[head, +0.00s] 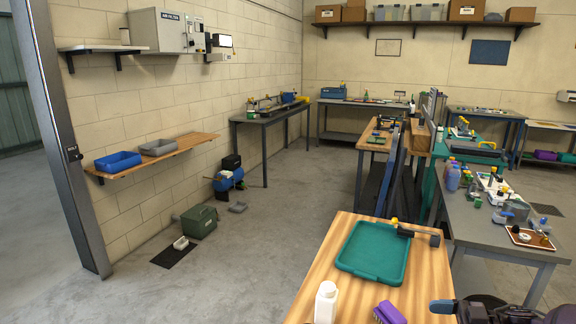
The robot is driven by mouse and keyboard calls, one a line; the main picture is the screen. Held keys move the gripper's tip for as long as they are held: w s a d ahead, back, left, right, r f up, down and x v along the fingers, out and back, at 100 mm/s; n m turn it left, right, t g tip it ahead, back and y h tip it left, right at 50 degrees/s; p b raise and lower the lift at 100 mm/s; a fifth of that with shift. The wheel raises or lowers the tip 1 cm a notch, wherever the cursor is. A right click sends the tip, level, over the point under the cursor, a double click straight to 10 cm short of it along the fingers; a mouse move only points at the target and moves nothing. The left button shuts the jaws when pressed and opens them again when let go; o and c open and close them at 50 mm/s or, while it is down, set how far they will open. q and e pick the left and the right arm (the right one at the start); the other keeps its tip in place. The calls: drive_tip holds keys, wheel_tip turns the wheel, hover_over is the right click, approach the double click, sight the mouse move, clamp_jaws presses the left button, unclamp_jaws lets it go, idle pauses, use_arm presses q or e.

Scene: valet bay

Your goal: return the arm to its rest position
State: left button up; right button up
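Part of my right arm (480,312) shows at the bottom right edge, in black and dark grey. Its blue-grey front end, where the gripper (443,307) seems to be, is low beside the right edge of the wooden table (322,263). I cannot make out two separate fingers or anything held, and most of the arm is cut off by the frame. My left arm and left gripper are not in view.
On the wooden table are a green tray (372,268), a white bottle (326,303), a purple brush (389,313) and a black tool with yellow (415,233). A cluttered grey bench (480,227) stands to the right. Open floor (240,265) lies left.

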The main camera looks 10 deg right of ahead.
drive_tip(key=s+a+f+m+t+h, duration=0.2)
drive_tip(key=a+f+m+t+h, duration=0.15)
drive_tip(key=a, duration=0.65)
drive_tip(key=s+a+f+m+t+h, duration=0.15)
drive_tip(key=a+f+m+h, duration=0.3)
drive_tip(key=a, duration=0.55)
drive_tip(key=s+d+r+m+g+h, duration=0.2)
drive_tip(key=s+d+m+g+h, duration=0.15)
drive_tip(key=s, duration=0.65)
drive_tip(key=s+d+r+m+g+h, duration=0.25)
drive_tip(key=s+g+h, duration=0.25)
drive_tip(key=s, duration=0.5)
use_arm(q)
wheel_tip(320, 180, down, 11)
drive_tip(key=b, duration=1)
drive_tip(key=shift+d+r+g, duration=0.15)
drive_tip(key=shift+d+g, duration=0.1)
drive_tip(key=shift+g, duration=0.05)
use_arm(e)
drive_tip(key=w+f+t, duration=0.3)
drive_tip(key=f, duration=0.8)
drive_tip(key=w+f+t+y, duration=0.1)
drive_tip(key=w+f+t, duration=0.2)
drive_tip(key=f, duration=0.8)
drive_tip(key=shift+w+n+t, duration=0.4)
drive_tip(key=shift+t, duration=0.35)
